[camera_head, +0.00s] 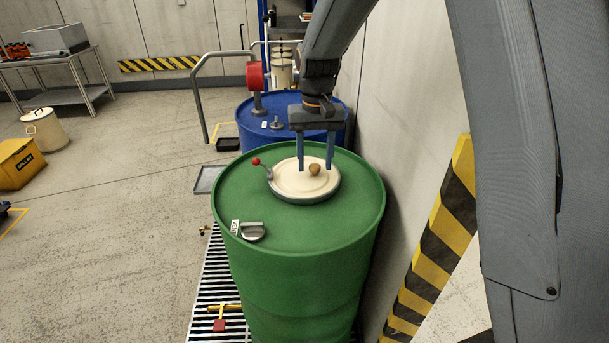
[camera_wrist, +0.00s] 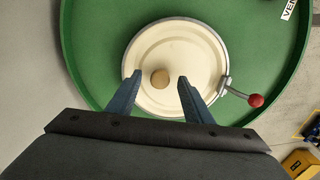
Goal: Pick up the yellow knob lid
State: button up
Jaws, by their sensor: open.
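A round cream lid (camera_head: 290,182) with a small tan-brown knob (camera_head: 314,169) sits on top of the green drum (camera_head: 240,190). The lid looks cream rather than yellow. A lever with a red ball (camera_head: 256,161) stands at the lid's edge. My gripper (camera_head: 316,170) is open above the lid, pointing down. In the wrist view the lid (camera_wrist: 172,98) lies beneath my fingers, and the knob (camera_wrist: 160,78) shows between and slightly beyond the fingertips (camera_wrist: 160,76). The fingers appear apart from the knob. I cannot tell the exact height gap.
A grey cap (camera_head: 252,231) sits near the green drum's front rim. A blue drum (camera_head: 245,120) with a red pump part (camera_head: 254,75) stands behind. A striped wall guard (camera_head: 432,240) is close on the right. Open floor lies left.

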grip_shut()
dwell(0.4)
